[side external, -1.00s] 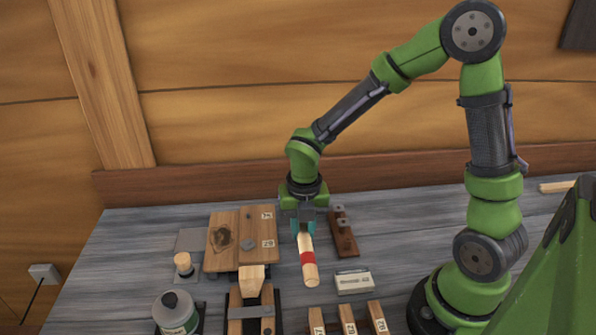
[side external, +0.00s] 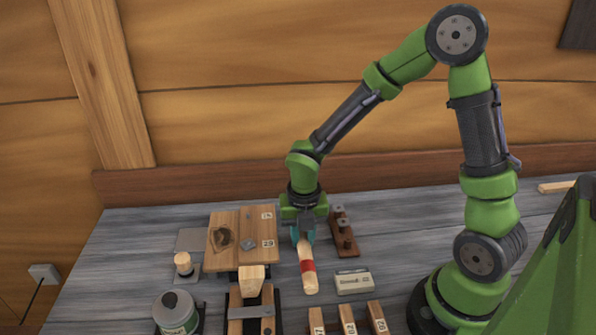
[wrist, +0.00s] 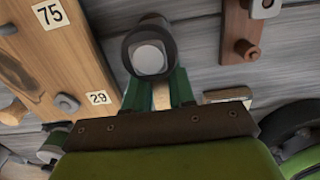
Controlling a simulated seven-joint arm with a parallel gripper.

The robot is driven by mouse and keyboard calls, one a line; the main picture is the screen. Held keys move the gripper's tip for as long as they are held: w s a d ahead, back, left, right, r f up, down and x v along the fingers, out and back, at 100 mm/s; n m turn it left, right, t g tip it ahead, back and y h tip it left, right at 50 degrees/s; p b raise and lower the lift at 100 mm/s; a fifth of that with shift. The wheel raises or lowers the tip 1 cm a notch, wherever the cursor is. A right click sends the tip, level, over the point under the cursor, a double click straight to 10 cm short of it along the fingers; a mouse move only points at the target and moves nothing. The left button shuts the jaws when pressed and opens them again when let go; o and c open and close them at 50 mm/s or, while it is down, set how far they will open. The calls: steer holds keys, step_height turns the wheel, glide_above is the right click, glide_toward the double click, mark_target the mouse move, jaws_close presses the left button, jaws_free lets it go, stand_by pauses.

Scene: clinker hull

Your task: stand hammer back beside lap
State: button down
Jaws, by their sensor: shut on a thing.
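The hammer's wooden handle (side external: 307,279), with a red band, hangs below my gripper (side external: 303,236), slanting slightly in the side view. My gripper is shut on the handle; the green fingers close on it in the wrist view (wrist: 160,95). A dark round part with a pale grey face (wrist: 149,58), seemingly the hammer head, shows just beyond the fingers. The lap seems to be the wooden plank piece (side external: 226,258) with number labels, just left of my gripper; it also shows in the wrist view (wrist: 75,75). I cannot tell whether the handle's end touches the bench.
A dark wooden rack with pegs (side external: 344,238) stands close right of my gripper. A pale labelled block (side external: 354,283) lies right of the handle. Several numbered wooden blocks (side external: 347,318) stand in front. A clamp-like wooden piece (side external: 251,283) and a jar (side external: 177,314) are front left.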

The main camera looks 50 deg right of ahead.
steer(key=shift+f, duration=0.25)
steer(key=c, duration=0.9)
jaws_free()
steer(key=shift+o, duration=0.2)
steer(key=shift+r, duration=4)
